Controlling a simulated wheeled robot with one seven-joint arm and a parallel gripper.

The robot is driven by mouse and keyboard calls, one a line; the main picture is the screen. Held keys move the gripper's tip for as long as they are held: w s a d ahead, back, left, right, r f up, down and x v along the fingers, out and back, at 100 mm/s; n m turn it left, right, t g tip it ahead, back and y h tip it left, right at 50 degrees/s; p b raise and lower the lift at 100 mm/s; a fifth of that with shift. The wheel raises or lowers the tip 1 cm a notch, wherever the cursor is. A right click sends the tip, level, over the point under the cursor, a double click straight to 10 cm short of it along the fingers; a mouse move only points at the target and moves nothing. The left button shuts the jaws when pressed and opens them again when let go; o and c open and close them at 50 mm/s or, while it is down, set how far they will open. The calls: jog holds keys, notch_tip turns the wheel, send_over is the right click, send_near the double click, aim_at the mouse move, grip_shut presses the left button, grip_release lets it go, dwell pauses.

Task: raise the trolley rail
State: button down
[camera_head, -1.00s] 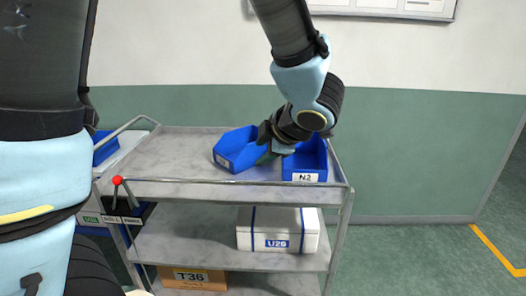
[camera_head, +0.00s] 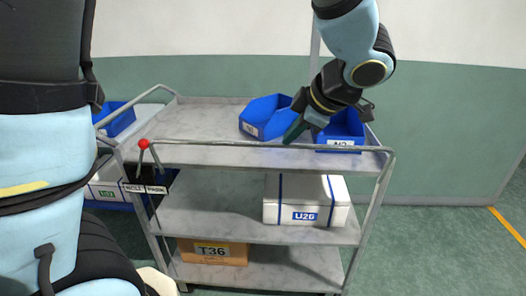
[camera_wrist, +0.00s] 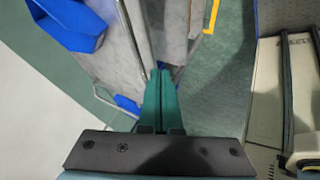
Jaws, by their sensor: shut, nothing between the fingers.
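The grey metal trolley (camera_head: 210,155) stands in front of me. Its thin front rail (camera_head: 225,143) runs along the front edge of the top shelf, about level with that edge in the picture. A red ball knob (camera_head: 144,144) sits at the rail's left end. The wrist view shows the shut fingers (camera_wrist: 159,72) beside a pale bar, likely the rail (camera_wrist: 133,30). I cannot tell whether they touch it.
Two blue bins stand on the top shelf: one left of my gripper (camera_head: 262,116), one marked N2 partly behind it (camera_head: 345,127). Below are a white box marked U26 (camera_head: 300,200) and a brown box marked T36 (camera_head: 212,252). Floor to the right is clear.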

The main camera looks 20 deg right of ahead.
aim_at(273, 145)
jog(key=x, duration=0.3)
jog(key=w+p+x, duration=0.1)
jog(key=x, duration=0.3)
jog(key=d+r+p+x, duration=0.1)
jog(key=x, duration=0.3)
jog(key=shift+w+d+r, duration=0.1)
jog(key=shift+w, duration=0.25)
jog(key=shift+w+d, duration=0.3)
jog(key=shift+w, duration=0.3)
